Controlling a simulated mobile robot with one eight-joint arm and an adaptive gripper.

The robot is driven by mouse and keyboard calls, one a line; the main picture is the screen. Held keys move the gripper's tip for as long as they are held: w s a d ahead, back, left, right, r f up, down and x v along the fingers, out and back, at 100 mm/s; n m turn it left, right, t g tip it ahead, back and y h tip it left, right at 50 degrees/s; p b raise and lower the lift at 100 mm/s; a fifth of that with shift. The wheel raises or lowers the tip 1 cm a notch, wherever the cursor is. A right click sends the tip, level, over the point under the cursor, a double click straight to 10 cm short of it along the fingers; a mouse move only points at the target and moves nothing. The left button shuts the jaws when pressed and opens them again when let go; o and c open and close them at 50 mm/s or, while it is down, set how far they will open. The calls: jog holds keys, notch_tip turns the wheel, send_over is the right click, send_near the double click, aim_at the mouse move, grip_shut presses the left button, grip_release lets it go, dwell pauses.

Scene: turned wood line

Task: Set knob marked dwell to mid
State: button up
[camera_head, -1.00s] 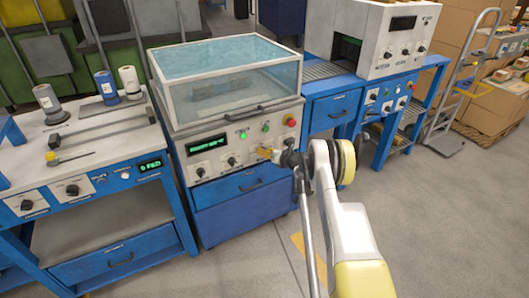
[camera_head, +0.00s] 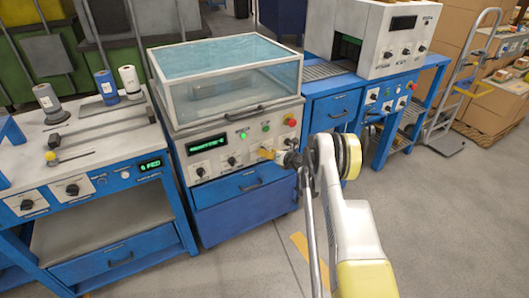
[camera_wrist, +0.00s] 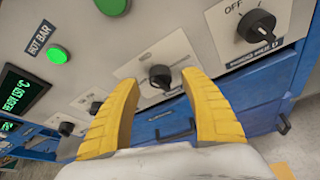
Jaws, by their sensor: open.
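The control panel (camera_head: 240,152) is on the middle machine with the clear cover. In the wrist view, a black knob (camera_wrist: 160,76) on a white plate shows between my two yellow fingers. Its pointer and the plate's small marks are too blurred to read, and I cannot make out the word dwell. My gripper (camera_wrist: 160,80) is open, with one fingertip on each side of this knob in the picture. I cannot tell whether the fingers touch it. In the head view, my gripper (camera_head: 267,153) is at the panel's right part and hides what is behind it.
Another black knob (camera_wrist: 257,25) is at the upper right, with smaller knobs (camera_wrist: 95,107) at the lower left. A green button (camera_wrist: 57,54) is beside the HOT BAR label. A drawer handle (camera_wrist: 172,132) is below. A red button (camera_head: 291,122) is near my gripper.

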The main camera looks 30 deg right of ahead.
jog(key=v, duration=0.9)
jog(key=shift+s+r, duration=0.15)
jog(key=shift+s, duration=0.15)
